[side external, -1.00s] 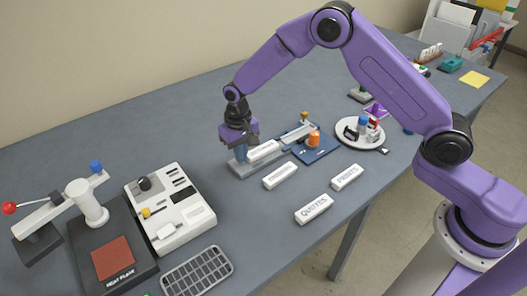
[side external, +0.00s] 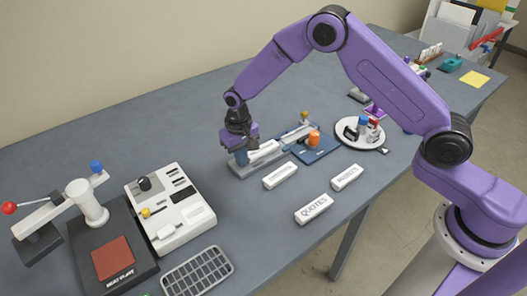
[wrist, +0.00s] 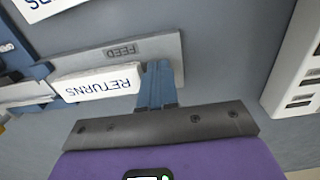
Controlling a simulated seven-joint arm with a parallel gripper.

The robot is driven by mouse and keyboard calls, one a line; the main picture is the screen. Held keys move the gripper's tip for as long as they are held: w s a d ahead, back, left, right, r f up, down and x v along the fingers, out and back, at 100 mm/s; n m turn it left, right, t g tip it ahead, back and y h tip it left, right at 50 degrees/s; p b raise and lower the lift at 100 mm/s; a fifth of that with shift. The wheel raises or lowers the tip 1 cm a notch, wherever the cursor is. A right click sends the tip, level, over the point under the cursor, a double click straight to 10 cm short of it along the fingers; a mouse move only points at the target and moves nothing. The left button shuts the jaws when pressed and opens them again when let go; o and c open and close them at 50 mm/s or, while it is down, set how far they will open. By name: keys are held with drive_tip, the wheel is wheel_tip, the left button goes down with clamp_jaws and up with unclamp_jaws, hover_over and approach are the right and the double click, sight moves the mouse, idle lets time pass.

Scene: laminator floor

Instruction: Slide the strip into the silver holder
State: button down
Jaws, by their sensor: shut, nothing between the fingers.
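The white strip marked RETURNS (wrist: 98,84) lies on a grey rail marked FEED (wrist: 165,47); the strip also shows in the side view (side external: 266,151). The silver holder (side external: 297,132) is on a blue board, in line with the strip's far end. Its edge shows at the left of the wrist view (wrist: 16,92). My gripper (side external: 241,158) is shut and empty, its blue fingers (wrist: 156,82) low over the rail at the strip's near end. They look close to or touching that end; I cannot tell which.
The blue board (side external: 318,152) also carries an orange knob. Loose white strips (side external: 313,208) lie in front, one marked QUOTES. A white control box (side external: 190,220) and a heat plate (side external: 113,258) stand left. A round white tray (side external: 350,140) is right.

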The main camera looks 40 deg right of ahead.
sight(269, 145)
drive_tip(key=shift+r, duration=0.65)
drive_tip(key=shift+d, duration=0.15)
idle(0.4)
drive_tip(key=shift+d, duration=1.1)
drive_tip(key=shift+d, duration=0.1)
drive_tip(key=shift+d, duration=1.15)
drive_tip(key=shift+d, duration=0.1)
drive_tip(key=shift+d, duration=1.15)
drive_tip(key=shift+d, duration=0.2)
drive_tip(key=shift+d, duration=1.05)
